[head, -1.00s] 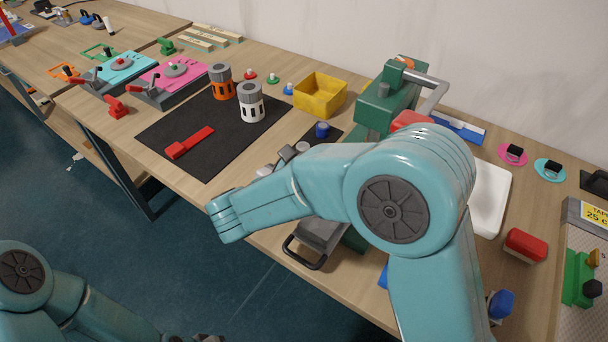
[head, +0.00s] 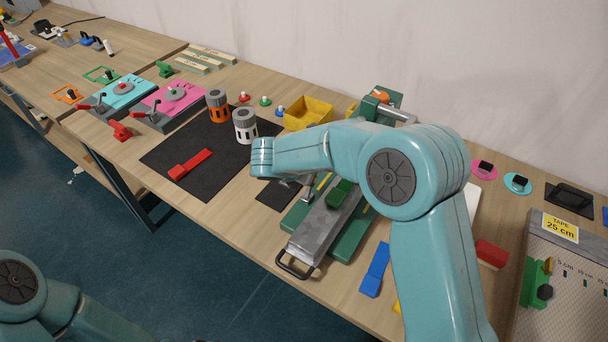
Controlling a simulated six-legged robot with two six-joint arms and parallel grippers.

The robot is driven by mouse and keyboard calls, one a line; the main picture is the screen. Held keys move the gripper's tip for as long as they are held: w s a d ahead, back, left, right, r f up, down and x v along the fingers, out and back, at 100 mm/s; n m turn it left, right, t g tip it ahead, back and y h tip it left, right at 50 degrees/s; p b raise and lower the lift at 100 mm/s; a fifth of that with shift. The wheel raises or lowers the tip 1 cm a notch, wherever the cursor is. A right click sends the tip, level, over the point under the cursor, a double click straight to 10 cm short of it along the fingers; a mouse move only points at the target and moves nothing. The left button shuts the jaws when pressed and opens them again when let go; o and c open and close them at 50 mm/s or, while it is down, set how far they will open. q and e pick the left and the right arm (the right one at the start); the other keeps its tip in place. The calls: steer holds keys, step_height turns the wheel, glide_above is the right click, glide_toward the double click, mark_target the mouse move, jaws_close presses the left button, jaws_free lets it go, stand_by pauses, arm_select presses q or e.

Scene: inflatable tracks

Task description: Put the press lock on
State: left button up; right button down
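A green press-like machine (head: 352,243) stands on the table, partly hidden behind my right arm. A long grey block (head: 318,232) with a black handle at its front lies on it, and a dark green piece (head: 340,193) sits on top of the block. Two lever devices, one pink (head: 160,100) and one cyan (head: 117,95), stand at the left. A loose red clamp-like part (head: 121,132) is beside them. I cannot tell which part is the press lock. My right arm reaches over the machine; its gripper is hidden. My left gripper is out of view; only its arm shows.
A red flat tool (head: 190,164) lies on a black mat (head: 205,182). Orange and white slotted cylinders (head: 245,126) stand there. A yellow bin (head: 306,112) is behind. A blue bar (head: 374,270) lies near the front edge, and a grey measuring board (head: 560,275) is at right.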

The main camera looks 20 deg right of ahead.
steer(key=shift+w+d, duration=0.25)
steer(key=shift+d, duration=0.2)
stand_by(0.5)
steer(key=shift+s+a+r, duration=0.25)
steer(key=shift+a+r, duration=0.1)
steer(key=shift+a, duration=0.1)
steer(key=w+d+r+v, duration=0.1)
steer(key=v, duration=1)
steer(key=shift+r, duration=0.5)
steer(key=shift+s, duration=0.1)
